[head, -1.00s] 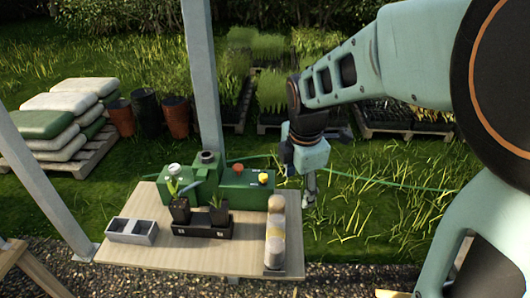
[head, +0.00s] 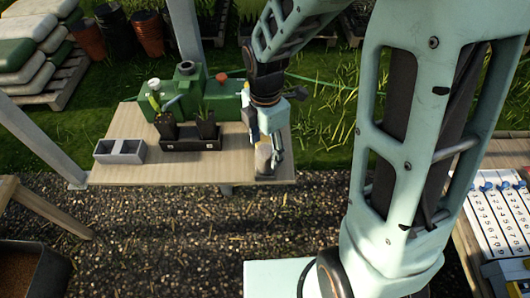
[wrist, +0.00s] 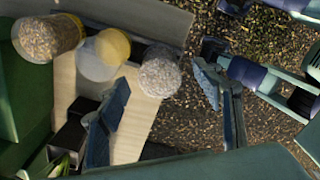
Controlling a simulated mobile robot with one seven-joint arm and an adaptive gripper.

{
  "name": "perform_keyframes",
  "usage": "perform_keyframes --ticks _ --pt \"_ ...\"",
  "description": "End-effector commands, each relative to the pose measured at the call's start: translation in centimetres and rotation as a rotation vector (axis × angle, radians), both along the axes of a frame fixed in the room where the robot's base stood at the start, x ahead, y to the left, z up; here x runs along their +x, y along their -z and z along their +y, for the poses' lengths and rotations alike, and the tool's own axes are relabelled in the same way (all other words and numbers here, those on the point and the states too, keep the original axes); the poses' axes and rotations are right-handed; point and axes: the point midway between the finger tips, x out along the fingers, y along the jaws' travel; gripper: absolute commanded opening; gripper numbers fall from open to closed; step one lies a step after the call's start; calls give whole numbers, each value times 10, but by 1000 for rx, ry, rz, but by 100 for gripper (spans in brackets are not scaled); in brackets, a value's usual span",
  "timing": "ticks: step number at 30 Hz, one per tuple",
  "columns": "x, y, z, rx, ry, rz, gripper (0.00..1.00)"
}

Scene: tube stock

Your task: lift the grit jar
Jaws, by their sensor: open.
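A clear jar of pale grey grains, which looks like the grit jar (wrist: 160,76), stands at the end of a row of jars on the wooden table. In the head view the grit jar (head: 263,158) is near the table's front right corner, partly covered by my gripper. My gripper (wrist: 163,102) is open. In the wrist view one finger is left of and below the grit jar and the other is to its right, with the jar's top showing in the gap. I see no contact.
A yellow-lidded jar (wrist: 112,47) and a jar of tan grains (wrist: 50,36) stand close beside the grit jar. Potted seedlings in a black tray (head: 190,144), a grey two-cell box (head: 119,152) and green equipment (head: 215,97) occupy the table (head: 215,170). Gravel lies in front.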

Motion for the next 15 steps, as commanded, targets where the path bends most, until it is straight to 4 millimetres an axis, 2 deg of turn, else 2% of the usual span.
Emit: perform_keyframes --ticks 3,11,15 --pt "-1 13 0 0 -1 2 60" --pt "0 16 0 0 0 -2 60" --pt "0 16 0 1 0 -2 46"
